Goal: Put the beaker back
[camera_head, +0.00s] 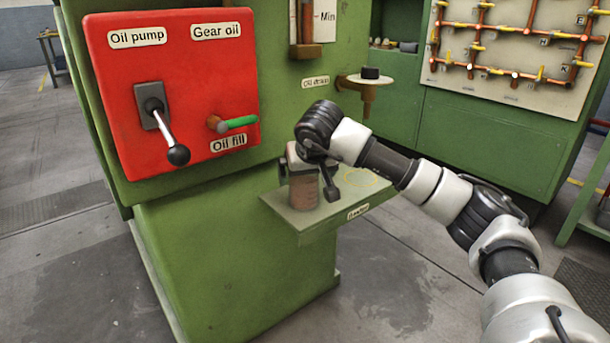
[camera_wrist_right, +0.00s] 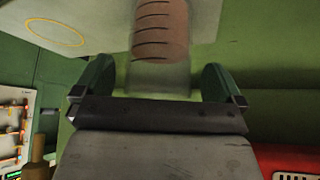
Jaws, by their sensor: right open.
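The beaker (camera_head: 304,192) is clear, with measuring marks and reddish-brown contents. It stands upright on the small green shelf (camera_head: 300,221), left of a yellow circle (camera_head: 376,181) drawn there. My right gripper (camera_head: 308,178) is at the beaker, with a finger on either side. In the right wrist view the beaker (camera_wrist_right: 160,45) shows between the two green fingers of the gripper (camera_wrist_right: 158,82), with gaps on both sides. The jaws are open. The wrist partly hides the beaker's top in the head view. My left gripper is not in view.
A red panel (camera_head: 190,75) with a black-knobbed lever (camera_head: 166,130) and a green-handled valve (camera_head: 230,124) is on the machine to the left. An oil drain spout (camera_head: 368,85) juts out above the shelf. The shelf's right part is clear.

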